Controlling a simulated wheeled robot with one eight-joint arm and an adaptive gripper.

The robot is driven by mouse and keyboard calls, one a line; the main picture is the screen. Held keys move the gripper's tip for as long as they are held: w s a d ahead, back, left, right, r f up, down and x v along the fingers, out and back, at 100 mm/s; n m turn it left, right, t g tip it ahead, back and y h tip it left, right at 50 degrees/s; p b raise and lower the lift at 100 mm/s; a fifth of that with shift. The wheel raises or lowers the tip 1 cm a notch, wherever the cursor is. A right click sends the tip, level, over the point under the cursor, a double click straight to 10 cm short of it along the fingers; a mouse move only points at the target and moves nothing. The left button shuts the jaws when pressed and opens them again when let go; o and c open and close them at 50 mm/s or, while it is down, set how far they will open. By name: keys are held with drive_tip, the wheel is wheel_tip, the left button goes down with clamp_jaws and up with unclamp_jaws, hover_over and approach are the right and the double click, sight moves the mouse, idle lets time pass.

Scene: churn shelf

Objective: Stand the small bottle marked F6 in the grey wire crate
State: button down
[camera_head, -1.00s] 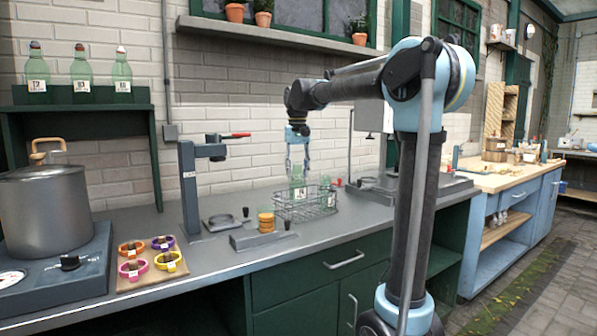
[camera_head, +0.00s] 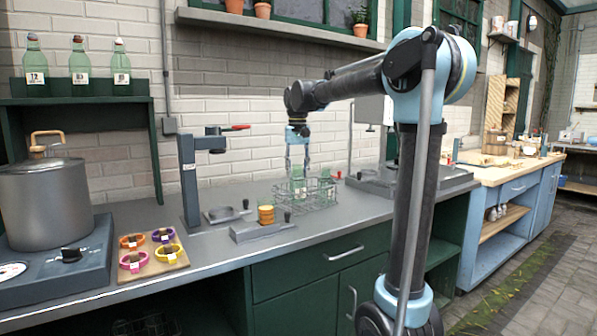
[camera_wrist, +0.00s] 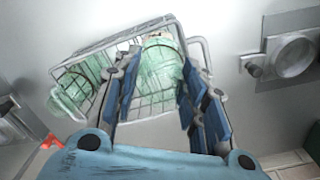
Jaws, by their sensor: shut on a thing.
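My gripper (camera_head: 298,165) points down over the grey wire crate (camera_head: 318,207) and is shut on a small pale green bottle (camera_head: 298,186). The held bottle is upright, with its lower part inside the crate's wire walls. Its label is too small to read. In the wrist view the blue fingers (camera_wrist: 160,100) flank the green bottle (camera_wrist: 160,62), and the crate's wires surround it. I cannot tell whether its base touches the crate floor. Another green bottle (camera_wrist: 82,82) is in the crate, towards the left of the wrist view.
Several green bottles (camera_head: 80,66) stand on the shelf at left. A tall grey stand (camera_head: 190,180) and a low holder with orange discs (camera_head: 265,215) stand left of the crate. A pot (camera_head: 42,205) and a board of coloured rings (camera_head: 152,262) are further left.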

drive_tip(key=shift+f, duration=0.1)
drive_tip(key=shift+f, duration=1.3)
drive_tip(key=c, duration=0.9)
unclamp_jaws()
drive_tip(key=shift+c, duration=0.9)
drive_tip(key=shift+s+r, duration=0.1)
drive_tip(key=shift+r, duration=3.45)
